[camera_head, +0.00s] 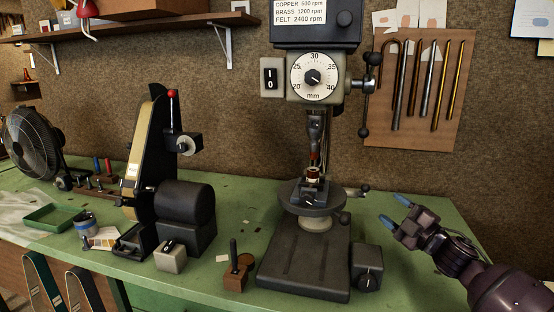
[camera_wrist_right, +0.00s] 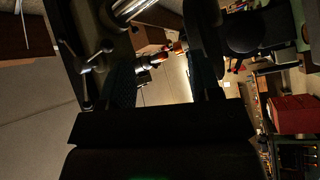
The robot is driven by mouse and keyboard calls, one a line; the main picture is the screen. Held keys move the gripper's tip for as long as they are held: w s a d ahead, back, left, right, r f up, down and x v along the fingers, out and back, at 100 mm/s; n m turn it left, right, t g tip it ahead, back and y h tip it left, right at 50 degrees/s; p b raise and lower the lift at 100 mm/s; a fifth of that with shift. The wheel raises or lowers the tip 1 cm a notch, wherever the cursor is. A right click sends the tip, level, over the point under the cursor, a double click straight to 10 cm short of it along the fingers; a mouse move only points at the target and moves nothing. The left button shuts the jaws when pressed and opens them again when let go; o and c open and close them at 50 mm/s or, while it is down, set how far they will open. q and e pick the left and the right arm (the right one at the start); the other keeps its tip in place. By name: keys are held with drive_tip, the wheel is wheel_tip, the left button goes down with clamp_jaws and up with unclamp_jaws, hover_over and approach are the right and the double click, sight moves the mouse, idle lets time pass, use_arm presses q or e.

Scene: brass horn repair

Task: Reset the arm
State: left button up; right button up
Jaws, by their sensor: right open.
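My right gripper (camera_head: 391,217) is at the right of the head view, its arm coming in from the lower right. Its blue-tipped fingers are apart and empty, pointing left above the green bench, to the right of the drill press table. In the right wrist view its dark fingers (camera_wrist_right: 165,85) frame an open gap with nothing held between them. My left gripper is not in view.
A drill press (camera_head: 315,265) with a round table and side handles stands just left of my right gripper. A belt grinder (camera_head: 185,210), a fan (camera_head: 32,138) and a green tray (camera_head: 52,217) are farther left. The green bench (camera_head: 425,203) is clear near the gripper.

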drive_tip(key=s+a+f+m+g+h, duration=0.2)
drive_tip(key=s+f+m+h, duration=0.6)
drive_tip(key=s+f+m, duration=0.7)
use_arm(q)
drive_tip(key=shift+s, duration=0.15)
use_arm(e)
drive_tip(key=s+f+m+g+h, duration=0.1)
drive_tip(key=s+f+g, duration=0.1)
drive_tip(key=s+f, duration=0.7)
drive_tip(key=s+f+m+g+h, duration=0.1)
drive_tip(key=s+f+m, duration=0.1)
drive_tip(key=s+f, duration=0.7)
drive_tip(key=s, duration=0.4)
drive_tip(key=shift+s+d+g+h, duration=0.3)
drive_tip(key=shift+s+d+g, duration=0.05)
drive_tip(key=shift+g, duration=0.05)
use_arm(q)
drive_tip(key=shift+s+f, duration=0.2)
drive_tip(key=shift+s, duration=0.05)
